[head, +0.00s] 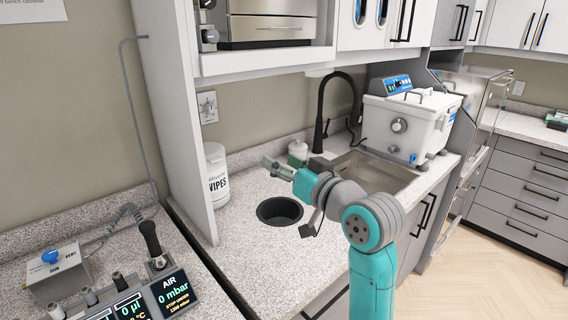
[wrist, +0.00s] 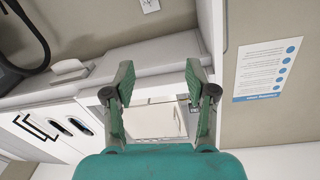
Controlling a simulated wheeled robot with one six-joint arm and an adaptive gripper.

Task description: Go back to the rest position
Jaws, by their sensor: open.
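My gripper (head: 277,168) is seen from behind and the side in the head view, at the end of my teal and grey arm. It hangs in the air above the speckled counter (head: 290,262), near the round black opening in it. In the wrist view my gripper (wrist: 158,84) shows two green fingers spread apart with nothing between them. Beyond the fingers are pale cabinet and wall surfaces, turned in that picture.
A wipes tub (head: 217,175) stands left of the black opening (head: 280,211). A black tap (head: 322,120) rises by the sink (head: 372,172), with a white bath unit (head: 408,125) to the right. A shelf with a steel appliance (head: 268,25) overhangs the counter. A control box (head: 56,270) sits lower left.

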